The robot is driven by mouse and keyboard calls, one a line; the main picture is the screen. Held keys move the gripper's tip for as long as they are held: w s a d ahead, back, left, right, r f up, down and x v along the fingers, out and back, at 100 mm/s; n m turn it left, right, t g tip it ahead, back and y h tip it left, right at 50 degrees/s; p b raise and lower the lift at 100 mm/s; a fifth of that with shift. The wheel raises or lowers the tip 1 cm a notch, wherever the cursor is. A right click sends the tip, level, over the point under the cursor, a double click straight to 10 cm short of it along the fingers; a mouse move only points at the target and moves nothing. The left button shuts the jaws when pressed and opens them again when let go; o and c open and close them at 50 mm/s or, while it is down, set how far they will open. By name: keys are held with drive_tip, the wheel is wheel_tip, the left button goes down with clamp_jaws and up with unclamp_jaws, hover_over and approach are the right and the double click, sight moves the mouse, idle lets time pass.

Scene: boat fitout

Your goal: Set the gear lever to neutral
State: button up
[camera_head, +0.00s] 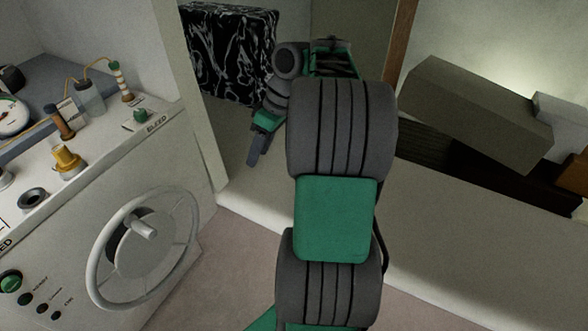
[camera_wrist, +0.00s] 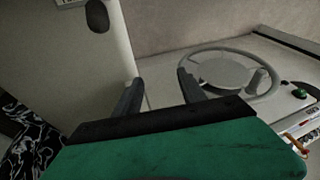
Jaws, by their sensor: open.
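I cannot make out a gear lever for certain in either view. In the wrist view a dark rounded shape (camera_wrist: 97,16) shows against a pale panel at the upper left; I cannot tell whether it is a lever knob. My gripper (camera_wrist: 160,86) is open, with two dark fingers apart and nothing between them. In the head view my gripper (camera_head: 256,148) points down beside the pale upright post, right of the console and apart from it.
A pale console (camera_head: 175,150) stands at left, with a handwheel (camera_head: 145,248) on its front. A gold fitting (camera_head: 67,160), a bottle (camera_head: 90,98) and a green knob (camera_head: 140,115) are on top. A black marbled block (camera_head: 230,55) is behind my gripper. A grey-brown box (camera_head: 475,105) lies right.

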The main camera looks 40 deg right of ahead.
drive_tip(key=s+d+f+n, duration=0.25)
drive_tip(key=s+d, duration=0.35)
drive_tip(key=d, duration=0.5)
drive_tip(key=shift+m+y, duration=0.25)
drive_tip(key=shift+y, duration=0.15)
drive_tip(key=b+x, duration=0.4)
drive_tip(key=x, duration=0.3)
drive_tip(key=shift+s+d+f, duration=0.1)
drive_tip(key=shift+s+f, duration=0.05)
drive_tip(key=shift+f, duration=0.3)
clamp_jaws()
